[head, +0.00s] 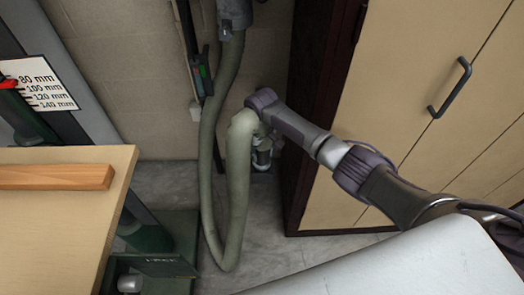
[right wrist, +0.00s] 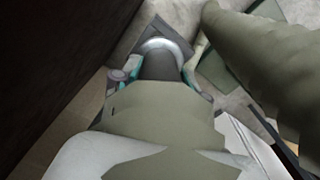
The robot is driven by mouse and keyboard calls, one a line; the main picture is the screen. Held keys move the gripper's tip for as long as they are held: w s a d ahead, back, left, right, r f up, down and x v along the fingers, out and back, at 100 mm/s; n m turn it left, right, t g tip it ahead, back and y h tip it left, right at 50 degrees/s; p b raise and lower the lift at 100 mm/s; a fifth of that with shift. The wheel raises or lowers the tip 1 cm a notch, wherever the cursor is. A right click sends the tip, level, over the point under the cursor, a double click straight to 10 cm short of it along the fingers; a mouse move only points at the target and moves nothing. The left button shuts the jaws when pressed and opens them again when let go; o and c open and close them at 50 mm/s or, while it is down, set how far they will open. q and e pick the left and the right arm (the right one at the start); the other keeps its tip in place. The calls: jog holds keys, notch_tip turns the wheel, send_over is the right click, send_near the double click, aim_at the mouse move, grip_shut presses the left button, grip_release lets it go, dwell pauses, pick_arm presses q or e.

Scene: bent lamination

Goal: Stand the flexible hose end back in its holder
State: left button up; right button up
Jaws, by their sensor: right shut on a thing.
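The grey-green flexible hose (head: 236,190) hangs from a pipe at the top, loops down near the floor and rises to my right gripper (head: 264,140). That gripper is by the wall, left of the cabinet. In the right wrist view, its teal-edged fingers (right wrist: 160,84) are shut around the hose end (right wrist: 160,66), a dark collar with a silver ring beyond it. In the head view a silvery part (head: 262,158) shows just below the gripper, partly hidden. I cannot clearly make out the holder. My left gripper is not in view.
A wooden-topped bench (head: 60,230) with a bar (head: 50,177) is at left, beside a green machine base (head: 165,250). A dark rail (head: 190,50) runs down the wall. Some floor is clear.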

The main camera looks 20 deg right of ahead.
jog(key=shift+f, duration=0.1)
jog(key=shift+f+b, duration=0.5)
jog(key=shift+f, duration=0.25)
jog(key=o, duration=1.1)
jog(key=shift+r, duration=0.1)
notch_tip(320, 180, up, 12)
jog(key=shift+f, duration=0.1)
